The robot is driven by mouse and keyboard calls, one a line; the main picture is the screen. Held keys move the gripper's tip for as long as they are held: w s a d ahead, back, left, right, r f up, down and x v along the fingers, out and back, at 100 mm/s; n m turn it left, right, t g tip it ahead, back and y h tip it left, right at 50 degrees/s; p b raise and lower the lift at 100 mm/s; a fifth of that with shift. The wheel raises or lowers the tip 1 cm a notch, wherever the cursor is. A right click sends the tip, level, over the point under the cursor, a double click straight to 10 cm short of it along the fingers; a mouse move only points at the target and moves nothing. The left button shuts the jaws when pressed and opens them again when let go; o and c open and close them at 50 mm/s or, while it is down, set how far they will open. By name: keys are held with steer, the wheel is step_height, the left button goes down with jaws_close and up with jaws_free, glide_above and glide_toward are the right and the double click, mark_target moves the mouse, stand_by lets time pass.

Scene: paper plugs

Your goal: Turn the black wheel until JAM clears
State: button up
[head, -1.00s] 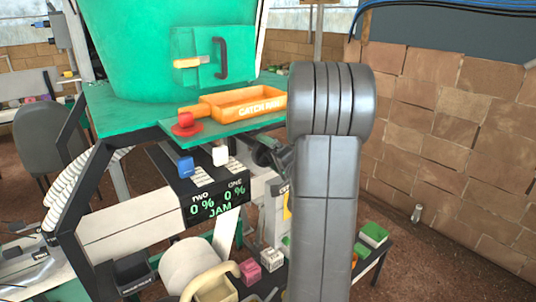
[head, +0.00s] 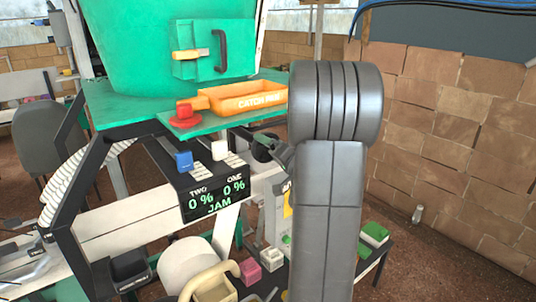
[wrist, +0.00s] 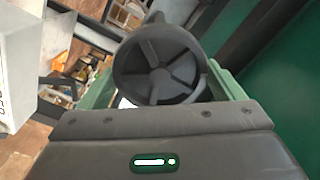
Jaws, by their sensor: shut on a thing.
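The black wheel (wrist: 158,62), round with spokes, sits between the pale green fingers of my gripper (wrist: 160,78) in the wrist view. The gripper is shut on it. In the head view the wheel (head: 264,147) is a small dark shape beside the machine, partly hidden by my arm. The fingertips are hard to make out there. The black display (head: 214,199) reads TWO 0 %, ONE 0 % and JAM in green.
Above the display are a blue block (head: 184,160), a white block (head: 219,150), a red button (head: 185,117) and an orange catch tray (head: 250,102). A green hopper (head: 140,40) rises behind. A brick wall (head: 450,130) is at right.

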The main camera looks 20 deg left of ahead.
steer(key=shift+f+n+b, duration=0.15)
steer(key=shift+n+b, duration=2.35)
steer(key=shift+n, duration=0.2)
steer(key=n+b, duration=0.5)
steer(key=shift+n, duration=0.4)
steer(key=n+b, duration=0.5)
steer(key=n, duration=0.1)
steer(key=n+b, duration=0.3)
steer(key=n, duration=0.1)
steer(key=shift+n+b, duration=0.45)
steer(key=shift+n, duration=0.25)
steer(key=o, duration=0.8)
